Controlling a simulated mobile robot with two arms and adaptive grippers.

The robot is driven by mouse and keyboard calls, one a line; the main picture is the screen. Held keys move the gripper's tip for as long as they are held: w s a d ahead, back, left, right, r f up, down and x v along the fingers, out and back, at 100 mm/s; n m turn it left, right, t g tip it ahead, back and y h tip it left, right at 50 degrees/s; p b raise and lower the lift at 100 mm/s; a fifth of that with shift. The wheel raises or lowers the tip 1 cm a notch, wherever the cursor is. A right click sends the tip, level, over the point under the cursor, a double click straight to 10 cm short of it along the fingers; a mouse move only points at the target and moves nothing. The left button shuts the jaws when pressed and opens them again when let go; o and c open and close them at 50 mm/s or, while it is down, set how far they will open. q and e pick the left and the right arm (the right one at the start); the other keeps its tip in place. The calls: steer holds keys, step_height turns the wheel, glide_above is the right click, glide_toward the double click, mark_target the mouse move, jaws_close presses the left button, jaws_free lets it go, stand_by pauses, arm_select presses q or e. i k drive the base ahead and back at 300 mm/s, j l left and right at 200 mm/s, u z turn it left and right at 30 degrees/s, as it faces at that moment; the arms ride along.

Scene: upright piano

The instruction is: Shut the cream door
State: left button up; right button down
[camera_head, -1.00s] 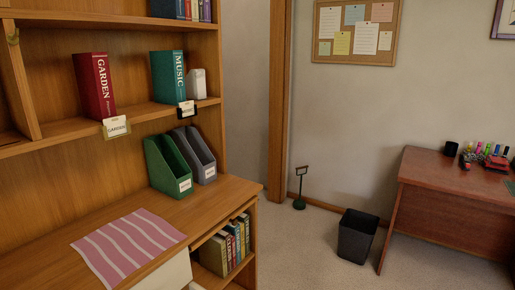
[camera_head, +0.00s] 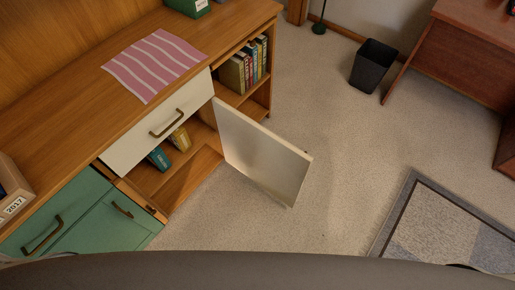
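The cream door (camera_head: 258,155) stands wide open, swung out from the wooden cabinet into the room. Its hinged side is at the left, by the cabinet's open compartment (camera_head: 183,182). Teal and yellow books (camera_head: 180,139) lie or lean inside that compartment. A cream drawer (camera_head: 158,126) with a brass handle sits shut above it. Neither of my grippers is in view.
A green door (camera_head: 105,222) and green drawer (camera_head: 52,215) are left of the compartment. Books (camera_head: 245,64) stand on an open shelf at right. A black bin (camera_head: 373,66), a desk (camera_head: 460,65) and a grey rug (camera_head: 440,220) lie further right. Carpet beyond the door is clear.

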mark_target(280, 167)
steer(key=l+u, duration=0.2)
steer(key=u, duration=0.2)
steer(key=i+l+u, duration=0.1)
steer(key=l+u, duration=0.15)
steer(key=u, duration=0.2)
steer(key=l+u, duration=0.2)
steer(key=u, duration=0.2)
steer(key=l+u, duration=0.2)
steer(key=u, duration=0.2)
steer(key=k+l+u, duration=0.15)
steer(key=l, duration=0.4)
steer(key=k+l+u, duration=0.1)
steer(key=k+l, duration=0.15)
steer(key=l, duration=0.25)
steer(key=k+l+u, duration=0.15)
steer(key=l, duration=0.35)
steer(key=k+l+u, duration=0.1)
steer(key=k+l, duration=0.25)
steer(key=k+l+u, duration=0.15)
steer(key=k+l, duration=0.15)
steer(key=l, duration=0.45)
steer(key=i+u, duration=0.1)
steer(key=i, duration=0.15)
